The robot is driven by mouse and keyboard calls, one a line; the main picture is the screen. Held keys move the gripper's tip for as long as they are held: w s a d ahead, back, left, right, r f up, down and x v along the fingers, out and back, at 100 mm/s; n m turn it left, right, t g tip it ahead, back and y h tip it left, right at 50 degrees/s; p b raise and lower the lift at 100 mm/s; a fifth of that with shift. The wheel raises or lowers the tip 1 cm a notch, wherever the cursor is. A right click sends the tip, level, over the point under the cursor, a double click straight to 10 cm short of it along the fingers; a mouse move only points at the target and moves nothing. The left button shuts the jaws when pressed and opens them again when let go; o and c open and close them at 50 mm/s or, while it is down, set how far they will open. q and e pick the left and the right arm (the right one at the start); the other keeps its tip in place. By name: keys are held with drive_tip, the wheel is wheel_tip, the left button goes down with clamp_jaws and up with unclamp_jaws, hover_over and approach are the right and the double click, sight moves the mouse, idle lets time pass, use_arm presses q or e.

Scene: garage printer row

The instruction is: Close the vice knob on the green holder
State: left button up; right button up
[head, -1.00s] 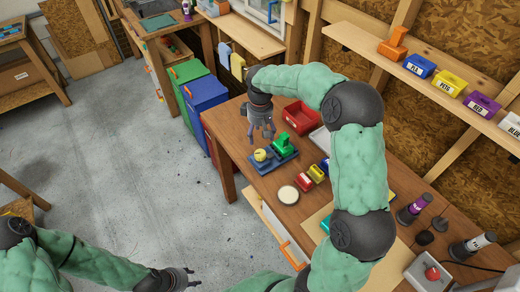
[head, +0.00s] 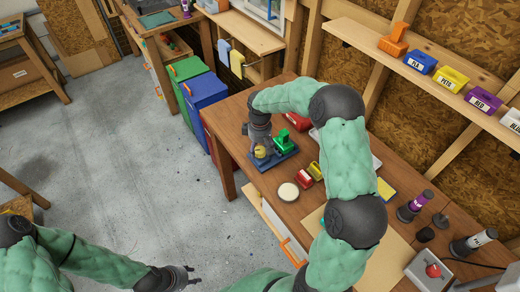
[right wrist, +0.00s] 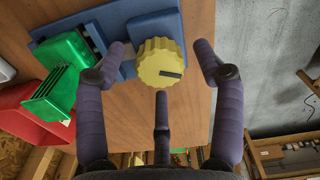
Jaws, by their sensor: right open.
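The vice knob is a yellow ribbed disc with a dark slot mark. It shows in the right wrist view (right wrist: 161,64) and, partly hidden, in the head view (head: 261,152). It sits on the blue vice base (head: 287,156), beside the green holder (head: 282,142). The green holder also shows in the right wrist view (right wrist: 62,75), at the left. My right gripper (head: 262,148) is open right above the knob, its fingers spread to either side of it and apart from it. My left gripper (head: 190,278) is low at the left over the floor, away from the bench; its jaw state is unclear.
A red bin (head: 297,120) stands behind the holder. Red and yellow small blocks (head: 304,178) and a round white disc (head: 288,192) lie on the bench (head: 240,130) nearer my arm.

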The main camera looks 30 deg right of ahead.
drive_tip(key=shift+f, duration=0.3)
drive_tip(key=c, duration=1.2)
drive_tip(key=shift+o, duration=0.2)
drive_tip(key=shift+m, duration=0.5)
drive_tip(key=o, duration=1.2)
drive_tip(key=shift+c, duration=0.2)
